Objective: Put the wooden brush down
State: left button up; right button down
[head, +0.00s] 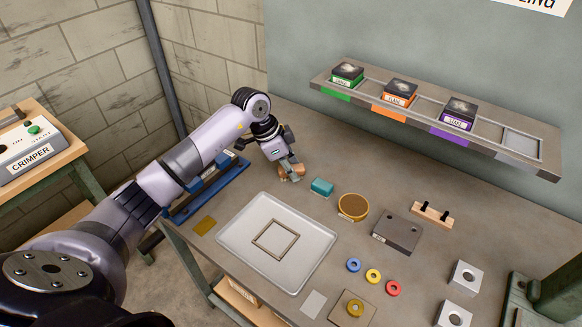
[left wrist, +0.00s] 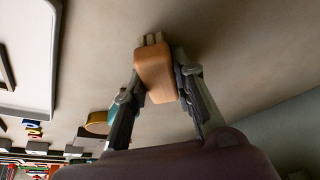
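The wooden brush (head: 291,172) is an orange-brown block with pale bristles. My left gripper (head: 288,168) holds it over the back left part of the workbench (head: 310,140). In the left wrist view the brush (left wrist: 157,75) sits between the two fingers of the left gripper (left wrist: 158,84), bristle end pointing away from the palm. The fingers appear closed on its sides. I cannot tell whether the brush touches the bench top. My right gripper is not in view.
A white tray (head: 237,255) with a square frame is in front. A shelf (head: 425,112) with small boxes hangs behind. Bare bench surrounds the gripper's back side.

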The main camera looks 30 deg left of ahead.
pick_arm(q)
jog(key=o, duration=0.5)
jog(key=shift+c, duration=0.2)
jog(key=b+v, duration=0.1)
jog(key=v, duration=1.1)
jog(key=shift+r, duration=0.15)
